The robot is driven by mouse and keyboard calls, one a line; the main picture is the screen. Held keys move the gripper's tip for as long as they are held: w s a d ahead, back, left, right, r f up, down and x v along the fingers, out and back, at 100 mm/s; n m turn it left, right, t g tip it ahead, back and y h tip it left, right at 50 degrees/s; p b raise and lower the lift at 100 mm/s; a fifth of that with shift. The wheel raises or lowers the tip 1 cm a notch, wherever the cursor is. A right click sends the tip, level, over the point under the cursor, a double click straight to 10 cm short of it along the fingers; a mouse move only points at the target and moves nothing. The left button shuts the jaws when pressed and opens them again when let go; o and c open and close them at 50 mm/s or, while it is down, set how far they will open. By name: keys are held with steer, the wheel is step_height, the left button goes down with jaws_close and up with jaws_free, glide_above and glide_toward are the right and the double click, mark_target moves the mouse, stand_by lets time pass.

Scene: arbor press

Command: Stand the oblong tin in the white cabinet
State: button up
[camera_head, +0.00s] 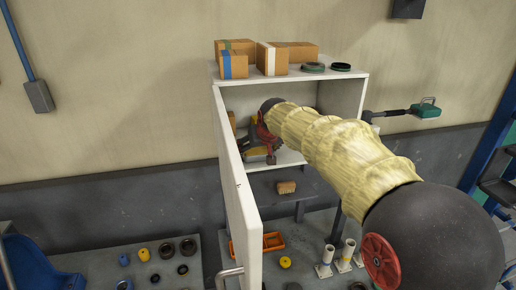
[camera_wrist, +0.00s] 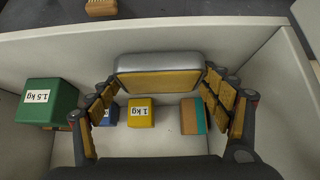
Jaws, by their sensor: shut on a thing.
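The oblong tin (camera_wrist: 158,83), grey-rimmed with a yellow-brown face, sits between the fingers of my gripper (camera_wrist: 160,76) in the wrist view. The fingers press on its two ends. The white cabinet (camera_head: 344,98) stands against the wall in the head view, its door (camera_head: 238,190) swung open toward me. My gripper (camera_head: 262,142) is inside the cabinet opening, and my arm hides the right part of the interior. The cabinet's pale inner wall (camera_wrist: 275,75) shows in the wrist view. I cannot tell whether the tin touches the cabinet floor.
Inside the cabinet are a green 1.5 kg block (camera_wrist: 47,103), a yellow 1 kg block (camera_wrist: 141,112), a blue block (camera_wrist: 109,117) and a brown-and-teal box (camera_wrist: 193,115). Cardboard boxes (camera_head: 237,61) stand on top.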

stand_by(0.3)
steer(key=o, duration=1.9)
steer(key=shift+s+f, duration=0.1)
steer(key=shift+o, duration=0.4)
steer(key=shift+s+r, duration=0.1)
steer(key=shift+r, duration=0.25)
steer(key=b+v, duration=0.2)
steer(key=v, duration=1)
steer(key=s+d+f+m+g, duration=0.1)
steer(key=s+d+f, duration=0.1)
steer(key=s+d, duration=0.5)
steer(key=s+d+f, duration=0.2)
steer(key=s+f, duration=0.1)
steer(key=s, duration=0.8)
steer(key=s+d+f, duration=0.2)
steer(key=s+f, duration=0.4)
steer(key=s, duration=0.4)
steer(key=s+d+f+m+g+h, duration=0.1)
steer(key=s+d+f, duration=0.2)
steer(key=s+f, duration=0.4)
steer(key=s, duration=0.3)
steer(key=shift+d+h, duration=0.2)
steer(key=shift+h, duration=0.1)
